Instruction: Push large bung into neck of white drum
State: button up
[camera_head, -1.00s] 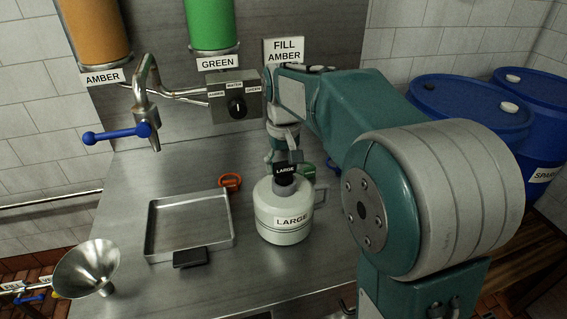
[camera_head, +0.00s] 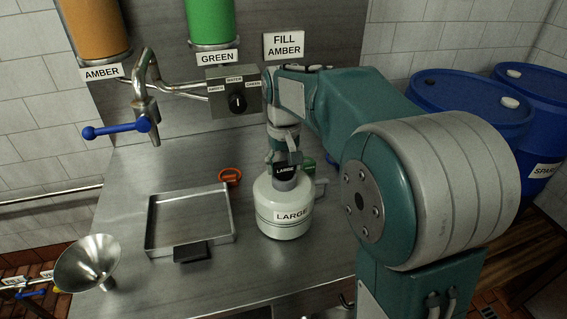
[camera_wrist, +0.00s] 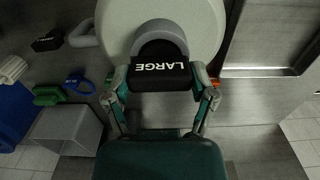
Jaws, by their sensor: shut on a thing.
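The white drum (camera_head: 283,213), labelled LARGE, stands upright on the steel bench in the head view; its top also fills the upper middle of the wrist view (camera_wrist: 205,22). My gripper (camera_wrist: 160,85) is shut on the tab. The bung's body hides the neck opening, so I cannot tell how deep it sits.
A steel tray (camera_head: 190,222) with a black handle lies left of the drum. An orange ring-shaped item (camera_head: 230,176) lies behind it. A funnel (camera_head: 88,262) stands front left. A tap with a blue lever (camera_head: 115,130) hangs back left. Blue drums (camera_head: 465,105) stand right.

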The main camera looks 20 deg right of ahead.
jog(key=shift+f, duration=0.25)
jog(key=o, duration=0.8)
jog(key=shift+o, duration=0.2)
jog(key=shift+r, duration=0.1)
notch_tip(320, 180, up, 11)
jog(key=shift+f, duration=0.1)
jog(key=s+f+t, duration=0.2)
jog(key=s+f, duration=0.2)
jog(key=s, duration=0.7)
jog(key=s+f+t, duration=0.3)
jog(key=s+f, duration=0.1)
jog(key=s, duration=0.8)
jog(key=shift+f+t, duration=0.25)
jog(key=shift+t, duration=0.05)
